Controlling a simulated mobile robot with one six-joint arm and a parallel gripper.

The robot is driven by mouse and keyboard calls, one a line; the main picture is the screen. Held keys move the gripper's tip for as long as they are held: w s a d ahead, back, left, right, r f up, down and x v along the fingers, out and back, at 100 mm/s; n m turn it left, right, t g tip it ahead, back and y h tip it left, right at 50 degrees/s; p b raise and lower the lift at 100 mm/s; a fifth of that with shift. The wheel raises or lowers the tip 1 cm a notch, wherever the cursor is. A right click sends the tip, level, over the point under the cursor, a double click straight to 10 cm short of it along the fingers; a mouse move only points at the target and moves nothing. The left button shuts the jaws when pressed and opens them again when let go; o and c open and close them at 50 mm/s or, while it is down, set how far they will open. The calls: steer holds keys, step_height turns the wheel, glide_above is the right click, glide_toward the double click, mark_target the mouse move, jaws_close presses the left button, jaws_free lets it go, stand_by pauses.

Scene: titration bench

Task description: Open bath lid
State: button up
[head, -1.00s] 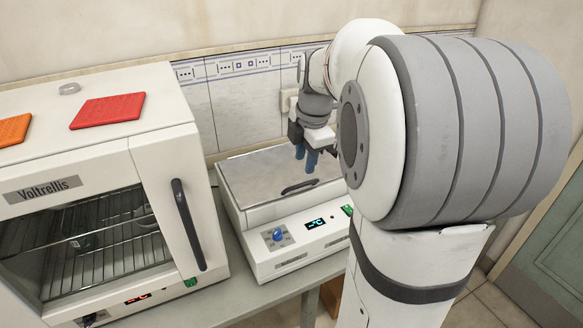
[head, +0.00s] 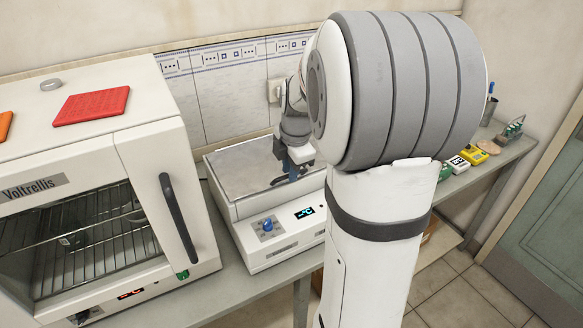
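The water bath (head: 262,243) is a white box with a control panel, a blue knob and a lit display, standing on the bench. Its flat grey metal lid (head: 236,170) lies closed on top. The lid's dark handle (head: 281,180) shows near the front edge, partly covered by my gripper. My arm hides the right part of the bath.
A white oven (head: 150,170) with a glass door and dark handle stands close on the left, a red mat (head: 92,105) on top. Small yellow devices (head: 473,154) lie on the bench to the right. A tiled wall (head: 235,97) is close behind the bath.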

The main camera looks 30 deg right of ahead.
jaws_close()
